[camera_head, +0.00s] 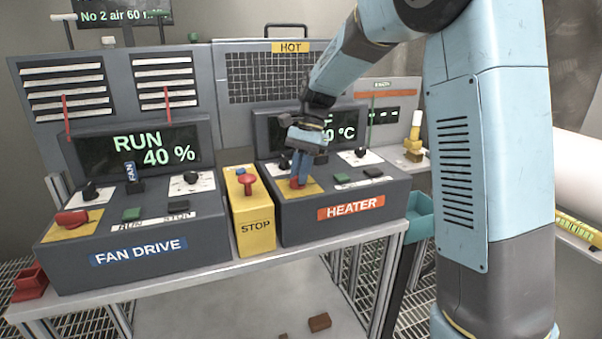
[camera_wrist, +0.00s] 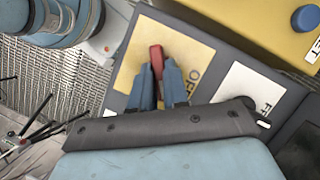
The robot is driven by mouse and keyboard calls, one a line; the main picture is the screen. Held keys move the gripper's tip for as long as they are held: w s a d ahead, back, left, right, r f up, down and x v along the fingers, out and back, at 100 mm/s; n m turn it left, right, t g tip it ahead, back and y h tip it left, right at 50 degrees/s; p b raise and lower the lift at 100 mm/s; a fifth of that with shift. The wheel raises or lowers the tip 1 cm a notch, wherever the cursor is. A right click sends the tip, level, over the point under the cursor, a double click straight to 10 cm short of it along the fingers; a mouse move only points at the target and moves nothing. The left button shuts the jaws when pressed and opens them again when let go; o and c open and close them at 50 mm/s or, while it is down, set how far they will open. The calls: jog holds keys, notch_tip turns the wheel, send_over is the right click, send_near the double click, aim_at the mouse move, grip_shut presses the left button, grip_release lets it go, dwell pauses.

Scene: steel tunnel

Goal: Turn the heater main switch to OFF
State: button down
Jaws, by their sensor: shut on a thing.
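The heater box (camera_head: 345,211), a dark grey console with an orange HEATER label, stands on the right half of the bench. Its main switch is a red handle (camera_head: 296,183) on a yellow plate (camera_head: 316,186) at the box's left. My gripper (camera_head: 300,172) reaches down over this plate, its blue fingers shut on the red handle. In the wrist view the red handle (camera_wrist: 156,57) shows between the two fingertips, on the yellow plate (camera_wrist: 190,50). Part of the plate's lettering shows there. The fingers hide the handle's lower part, and its exact setting cannot be told.
The yellow STOP box (camera_head: 254,225) with a red button stands just left of the heater box. The fan drive box (camera_head: 140,245) is further left, its display reading RUN 40 %. My arm partly covers the heater display (camera_head: 345,127). A teal bin (camera_head: 419,217) hangs at the right.

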jog(key=n+h, duration=0.1)
jog(key=n, duration=0.1)
jog(key=n+g+h, duration=0.1)
jog(key=n, duration=0.2)
jog(key=shift+a+f+n, duration=0.15)
jog(key=shift+n, duration=0.15)
jog(key=n+h, duration=0.1)
jog(key=n, duration=0.1)
jog(key=n+h, duration=0.1)
jog(key=n, duration=0.2)
jog(key=shift+a+f, duration=0.1)
jog(key=shift+n, duration=0.4)
jog(key=c, duration=1.1)
grip_release()
jog(key=shift+w, duration=0.1)
jog(key=v, duration=1.3)
jog(key=shift+w+a+r, duration=0.15)
jog(key=shift+a+r, duration=0.05)
jog(key=shift+r, duration=0.15)
